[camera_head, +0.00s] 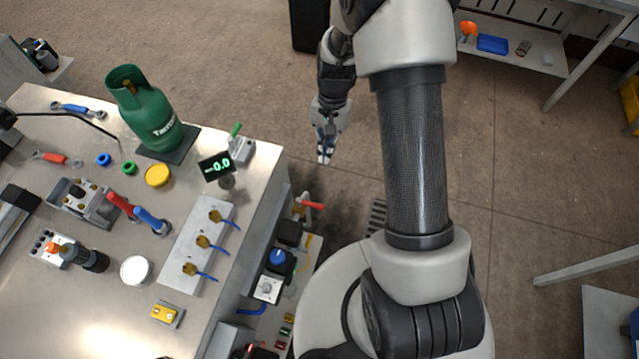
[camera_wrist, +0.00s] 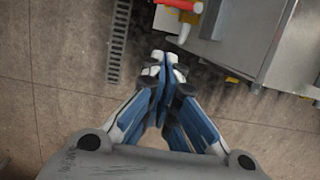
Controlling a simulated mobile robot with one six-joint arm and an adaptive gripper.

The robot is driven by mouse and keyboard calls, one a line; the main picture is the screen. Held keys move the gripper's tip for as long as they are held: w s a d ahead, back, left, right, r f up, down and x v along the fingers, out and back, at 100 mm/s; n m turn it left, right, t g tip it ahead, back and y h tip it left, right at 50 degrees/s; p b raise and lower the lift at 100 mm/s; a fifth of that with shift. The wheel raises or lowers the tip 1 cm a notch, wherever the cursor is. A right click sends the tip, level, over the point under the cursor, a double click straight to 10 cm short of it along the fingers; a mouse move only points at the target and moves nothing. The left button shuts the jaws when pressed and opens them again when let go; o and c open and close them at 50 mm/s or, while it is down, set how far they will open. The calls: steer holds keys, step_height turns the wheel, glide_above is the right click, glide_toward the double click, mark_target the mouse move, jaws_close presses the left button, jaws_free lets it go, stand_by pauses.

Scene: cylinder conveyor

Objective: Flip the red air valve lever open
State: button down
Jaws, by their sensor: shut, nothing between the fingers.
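The red air valve lever (camera_head: 311,204) sticks out from the right side of the metal bench, below the level of its top. It also shows at the top of the wrist view (camera_wrist: 180,4), above a pale fitting. My gripper (camera_head: 325,157) hangs over the floor to the right of the bench corner, beyond the lever in the head view. In the wrist view, my gripper (camera_wrist: 165,58) has its fingertips together with nothing between them. The fingertips are apart from the lever. The far end of the lever is cut off in the wrist view.
The metal bench (camera_head: 262,163) fills the left, bearing a green gas cylinder (camera_head: 150,115), a small display (camera_head: 215,166) and several tools. A black regulator with a blue knob (camera_head: 277,258) is on the bench side below the lever. A floor grate (camera_head: 376,217) lies nearby.

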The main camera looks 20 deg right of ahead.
mark_target(310, 206)
steer(key=s+a+f+b, duration=0.1)
steer(key=s+f, duration=0.1)
steer(key=f, duration=0.3)
steer(key=s+a+f+b, duration=0.2)
steer(key=s+f, duration=0.1)
steer(key=f, duration=0.2)
steer(key=shift+a+f, duration=0.25)
steer(key=shift+a, duration=0.05)
